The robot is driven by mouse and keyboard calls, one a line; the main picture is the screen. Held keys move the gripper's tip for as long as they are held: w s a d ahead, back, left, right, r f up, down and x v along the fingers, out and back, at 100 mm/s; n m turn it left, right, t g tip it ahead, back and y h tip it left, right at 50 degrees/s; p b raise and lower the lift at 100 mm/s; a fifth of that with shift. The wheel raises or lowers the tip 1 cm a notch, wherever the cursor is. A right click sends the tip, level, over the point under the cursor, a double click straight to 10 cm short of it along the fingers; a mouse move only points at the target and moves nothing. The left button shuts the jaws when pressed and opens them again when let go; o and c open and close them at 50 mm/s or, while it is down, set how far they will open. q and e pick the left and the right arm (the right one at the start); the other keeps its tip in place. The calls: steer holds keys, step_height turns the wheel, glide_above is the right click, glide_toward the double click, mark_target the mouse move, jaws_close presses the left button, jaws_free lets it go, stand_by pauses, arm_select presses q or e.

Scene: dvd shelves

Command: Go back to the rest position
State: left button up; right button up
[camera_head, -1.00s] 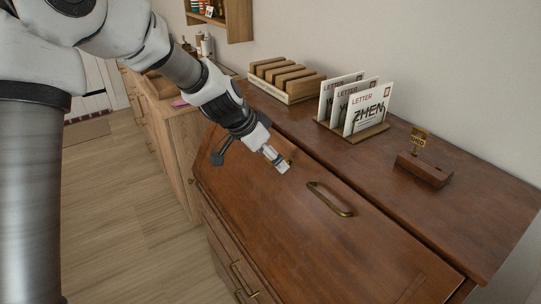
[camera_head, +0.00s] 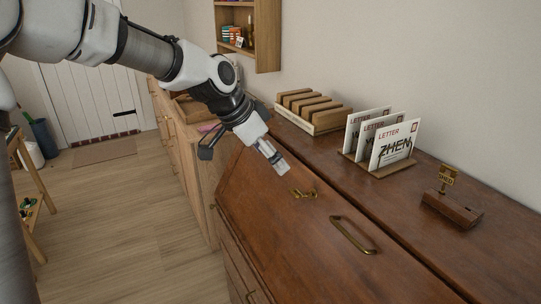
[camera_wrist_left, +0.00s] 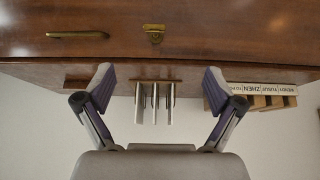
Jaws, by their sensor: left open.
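My left gripper (camera_head: 279,163) comes in from the left in the head view and hangs above the sloping front of the brown wooden desk (camera_head: 270,208). It is apart from the brass lock plate (camera_head: 303,193) and the brass handle (camera_head: 352,236). In the left wrist view its fingers (camera_wrist_left: 154,90) are spread wide with nothing between them held. The lock plate (camera_wrist_left: 154,33) and handle (camera_wrist_left: 78,34) show at the top there. My right gripper is in neither view.
On the desk top stand a wooden rack (camera_head: 309,111), several letters (camera_head: 391,144) in a holder and a small wooden block (camera_head: 452,209) with a sign. A wall shelf (camera_head: 268,38) hangs behind. The floor (camera_head: 110,220) at left is clear, with a stand at the far left edge.

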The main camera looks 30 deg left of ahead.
arm_select(q)
steer(key=s+d+f+g, duration=0.1)
steer(key=s+f+g, duration=0.15)
steer(key=f, duration=0.65)
steer(key=s+d+f+g+y, duration=0.1)
steer(key=s+f+g, duration=0.15)
steer(key=f, duration=0.65)
steer(key=s+d+f+g, duration=0.15)
steer(key=s+f, duration=0.25)
steer(key=f, duration=0.5)
steer(key=s+d+f+n+g+y, duration=0.1)
steer(key=s+f+n, duration=0.1)
steer(key=s+f, duration=0.9)
steer(key=s+d+f+n+g+y, duration=0.1)
steer(key=s+f+n+g, duration=0.1)
steer(key=s+f, duration=0.85)
steer(key=w+r+n+t, duration=0.1)
steer(key=t, duration=0.1)
steer(key=w+r+n+t, duration=0.1)
steer(key=t, duration=0.1)
steer(key=shift+a+r+n, duration=0.1)
steer(key=shift+r+n, duration=0.2)
steer(key=shift+n, duration=0.1)
